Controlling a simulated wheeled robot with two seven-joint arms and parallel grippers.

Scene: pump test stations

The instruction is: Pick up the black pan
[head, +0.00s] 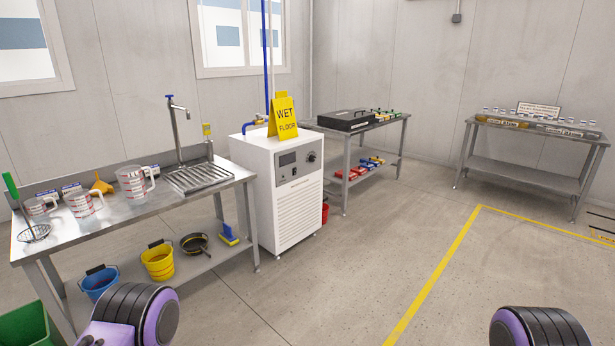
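The black pan (195,243) sits on the lower shelf of the steel bench at the left, between a yellow bucket (158,260) and a blue-and-yellow item. It looks like a round dark pan with its handle toward the right. Purple and black rounded parts of my own body show at the bottom left and bottom right. Neither gripper can be made out in the head view.
The steel bench (110,229) holds several measuring jugs and a drain rack. A blue bucket (99,283) stands on its shelf. A white machine (290,200) with a wet floor sign (283,116) stands right of it. The floor (340,270) in the middle is clear.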

